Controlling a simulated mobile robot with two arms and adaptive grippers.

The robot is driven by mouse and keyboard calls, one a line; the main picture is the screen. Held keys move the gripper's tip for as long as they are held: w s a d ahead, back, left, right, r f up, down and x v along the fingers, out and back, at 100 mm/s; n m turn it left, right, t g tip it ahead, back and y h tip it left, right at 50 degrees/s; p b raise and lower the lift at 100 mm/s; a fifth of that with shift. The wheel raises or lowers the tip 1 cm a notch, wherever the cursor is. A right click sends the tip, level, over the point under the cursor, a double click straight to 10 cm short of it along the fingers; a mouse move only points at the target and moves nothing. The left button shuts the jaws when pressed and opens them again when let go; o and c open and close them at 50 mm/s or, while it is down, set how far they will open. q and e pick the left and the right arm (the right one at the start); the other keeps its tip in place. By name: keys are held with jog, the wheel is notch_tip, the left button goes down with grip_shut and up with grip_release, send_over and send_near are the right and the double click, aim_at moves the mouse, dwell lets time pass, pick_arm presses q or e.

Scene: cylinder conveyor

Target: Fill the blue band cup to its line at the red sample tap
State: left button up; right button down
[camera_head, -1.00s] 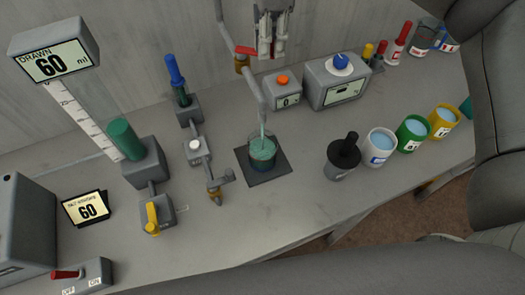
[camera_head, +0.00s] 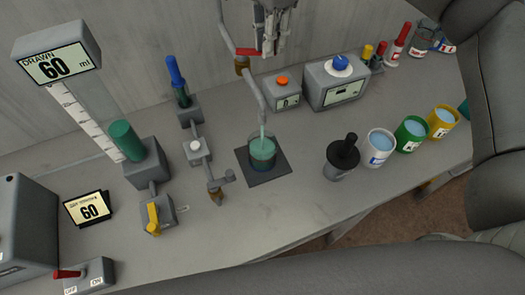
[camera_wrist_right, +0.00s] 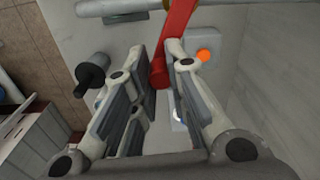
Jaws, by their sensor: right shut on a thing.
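The clear cup with a blue band low on it (camera_head: 263,165) stands upright on a dark square pad (camera_head: 277,175). A thin green stream falls from the spout of the tap (camera_head: 255,90) into it, and green liquid fills much of it. Its fill line is too small to make out. The red tap lever (camera_head: 247,52) points left from my right gripper (camera_head: 270,48). My left gripper is not in view.
A grey box with an orange button (camera_head: 282,81) and one with a blue knob (camera_head: 340,62) stand right of the tap. A black-handled pot (camera_head: 343,160) and white, green and yellow cups stand further right. Valves and a yellow lever (camera_head: 153,215) are left.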

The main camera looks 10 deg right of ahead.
jog(key=w+n, duration=0.1)
jog(key=n+p, duration=0.1)
jog(key=n, duration=0.1)
jog(key=w+n, duration=0.1)
jog(key=n, duration=0.1)
jog(key=shift+w+f+p, duration=0.15)
jog(key=shift+w+p, duration=0.15)
jog(key=shift+p, duration=0.05)
jog(key=shift+c, duration=1.2)
grip_release()
jog(key=shift+w, duration=0.15)
notch_tip(320, 180, up, 9)
jog(key=p, duration=0.6)
